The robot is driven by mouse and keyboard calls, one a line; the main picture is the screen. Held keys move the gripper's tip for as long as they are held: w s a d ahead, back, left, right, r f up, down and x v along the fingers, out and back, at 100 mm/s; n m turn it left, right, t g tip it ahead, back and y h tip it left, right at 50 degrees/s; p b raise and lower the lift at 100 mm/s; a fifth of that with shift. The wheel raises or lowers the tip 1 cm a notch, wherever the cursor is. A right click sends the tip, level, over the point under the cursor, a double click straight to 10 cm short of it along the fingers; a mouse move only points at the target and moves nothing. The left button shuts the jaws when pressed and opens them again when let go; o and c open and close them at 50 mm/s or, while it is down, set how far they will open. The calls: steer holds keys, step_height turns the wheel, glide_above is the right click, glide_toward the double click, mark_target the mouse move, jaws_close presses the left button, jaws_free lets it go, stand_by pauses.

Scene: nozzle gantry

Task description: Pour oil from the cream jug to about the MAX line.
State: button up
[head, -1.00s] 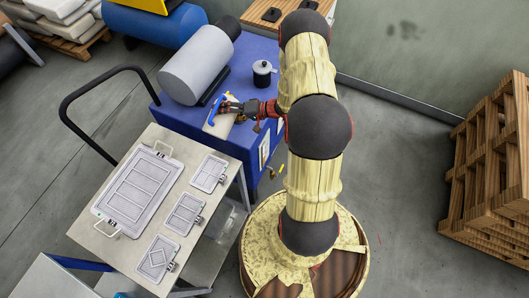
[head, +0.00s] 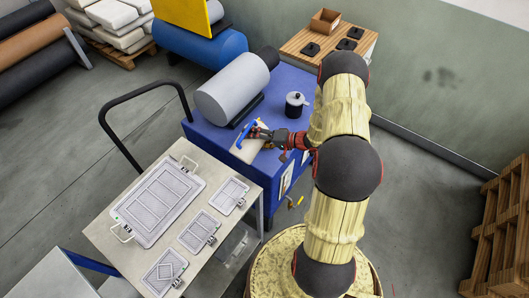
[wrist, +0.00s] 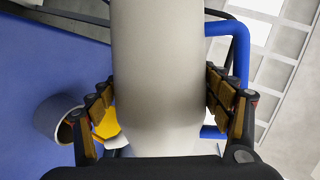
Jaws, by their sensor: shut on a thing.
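My gripper (wrist: 162,105) is shut on a smooth pale cylinder (wrist: 160,70), which looks like the cream jug; its fingers press in from both sides. The cylinder fills the middle of the wrist view, and its mouth and any oil cannot be made out. No MAX line is readable.
A trolley (head: 105,228) with framed plates stands at front left. A wooden-topped stand (head: 330,60) is at the back.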

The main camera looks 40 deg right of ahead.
steer(key=shift+w+d+r+m+y+p, duration=0.1)
steer(key=shift+d+r+m+y+p, duration=0.15)
steer(key=shift+r+p, duration=0.2)
steer(key=shift+w+d+r+m+y+p, duration=0.15)
steer(key=shift+r+m+p, duration=0.1)
steer(key=shift+r+p, duration=0.15)
stand_by(2.3)
steer(key=shift+d+r, duration=0.15)
steer(key=shift+m+p, duration=0.3)
stand_by(1.3)
steer(key=shift+s+a+f+n, duration=0.1)
steer(key=shift+a+f+n, duration=0.1)
steer(key=shift+a+n, duration=0.15)
steer(key=shift+s+a+f+n+h+b, duration=0.15)
steer(key=shift+a+f+n+h+b, duration=0.2)
steer(key=shift+f+n+h, duration=0.4)
steer(key=shift+s+a+f+n+h+b, duration=0.15)
steer(key=shift+f+n+h+b, duration=0.1)
steer(key=shift+f+b, duration=0.25)
steer(key=shift+w+a+f+n+h+b, duration=0.1)
steer(key=shift+f+n+h+b, duration=0.1)
steer(key=shift+f+n+b, duration=0.3)
steer(key=shift+s+a+f+n+h+b, duration=0.1)
steer(key=shift+a+f+h+b, duration=0.15)
steer(key=shift+f, duration=0.4)
steer(key=shift+d, duration=0.15)
steer(key=shift+r, duration=0.2)
